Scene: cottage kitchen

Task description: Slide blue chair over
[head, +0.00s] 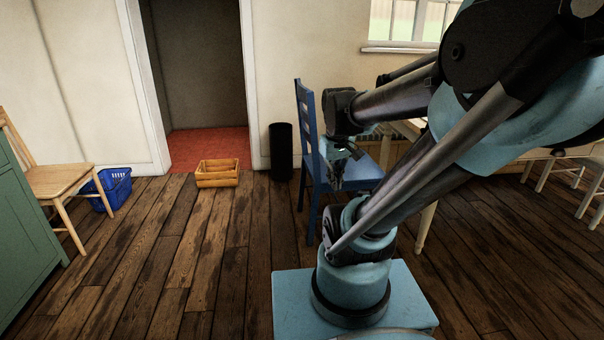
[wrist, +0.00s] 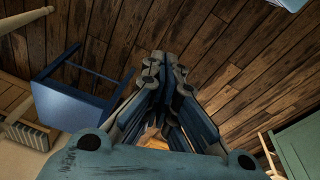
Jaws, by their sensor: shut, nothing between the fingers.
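The blue chair (head: 308,130) stands upright beside a wooden table, with its slatted backrest on the left and its seat to the right. My gripper (head: 337,183) is shut and empty, pointing down. In the head view it overlaps the chair's seat; I cannot tell from that view whether they touch. In the wrist view my gripper's fingers (wrist: 165,65) are together, and the blue chair (wrist: 75,105) shows to their left, apart from the fingertips. Part of the chair is hidden behind my arm.
A black bin (head: 281,152) stands by the wall behind the chair. A wooden crate (head: 217,173), a blue basket (head: 108,190) and a light wooden chair (head: 60,180) are farther left. The light table's leg (head: 425,226) shows right of my arm. The floor (head: 190,255) left of the blue chair is clear.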

